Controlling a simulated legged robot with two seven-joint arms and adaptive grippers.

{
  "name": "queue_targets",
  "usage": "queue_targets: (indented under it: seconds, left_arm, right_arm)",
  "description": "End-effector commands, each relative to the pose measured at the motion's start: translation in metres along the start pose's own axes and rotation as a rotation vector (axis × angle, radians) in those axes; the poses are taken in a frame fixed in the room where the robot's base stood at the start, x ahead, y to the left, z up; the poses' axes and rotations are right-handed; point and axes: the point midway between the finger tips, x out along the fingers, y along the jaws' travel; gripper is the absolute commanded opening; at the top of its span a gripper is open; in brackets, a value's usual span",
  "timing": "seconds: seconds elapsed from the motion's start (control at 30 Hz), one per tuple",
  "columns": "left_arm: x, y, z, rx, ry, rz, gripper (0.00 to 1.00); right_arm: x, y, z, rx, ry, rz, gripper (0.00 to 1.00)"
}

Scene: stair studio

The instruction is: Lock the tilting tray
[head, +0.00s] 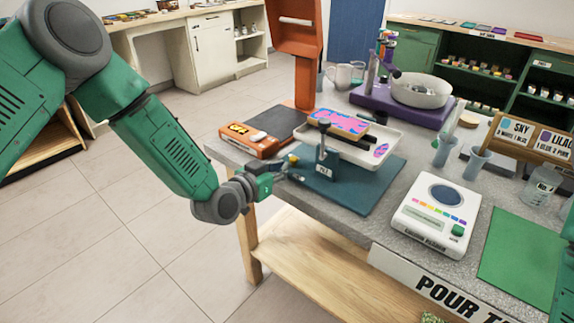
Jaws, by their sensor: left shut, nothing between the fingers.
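The tilting tray (383,144) is white and sits over a blue-teal base plate (350,190) on the grey table. A pink, blue and orange painted panel (340,123) lies across it. A dark upright post (326,160) with a small label stands at its front. A small yellow knob (293,158) is left of the post. My left gripper (284,173) is shut and empty, close to the knob at the base plate's left edge; I cannot tell whether they touch. My right gripper is out of view.
An orange-and-black machine (252,143) with a tall orange column stands behind left. A white scale (437,217) stands to the right, beside a green mat (525,250). Grey cups (443,151) and a purple stand with a bowl (422,92) are farther back.

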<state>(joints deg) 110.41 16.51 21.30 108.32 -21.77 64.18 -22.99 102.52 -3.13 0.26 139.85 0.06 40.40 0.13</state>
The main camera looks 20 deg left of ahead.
Motion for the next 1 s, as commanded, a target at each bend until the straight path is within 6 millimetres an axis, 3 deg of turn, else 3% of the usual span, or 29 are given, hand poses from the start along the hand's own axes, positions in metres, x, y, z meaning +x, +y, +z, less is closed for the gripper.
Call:
queue_targets:
  seconds: [0.1, 0.3, 1.0]
  left_arm:
    - [0.015, 0.000, 0.001, 0.000, 0.001, 0.000, 0.00]
    - [0.025, 0.001, 0.000, 0.000, 0.001, 0.001, 0.00]
    - [0.027, 0.001, -0.001, -0.011, 0.000, -0.059, 0.00]
  right_arm:
    - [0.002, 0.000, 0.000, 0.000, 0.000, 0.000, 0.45]
    - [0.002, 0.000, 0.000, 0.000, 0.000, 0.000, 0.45]
    - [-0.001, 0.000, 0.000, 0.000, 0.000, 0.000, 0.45]
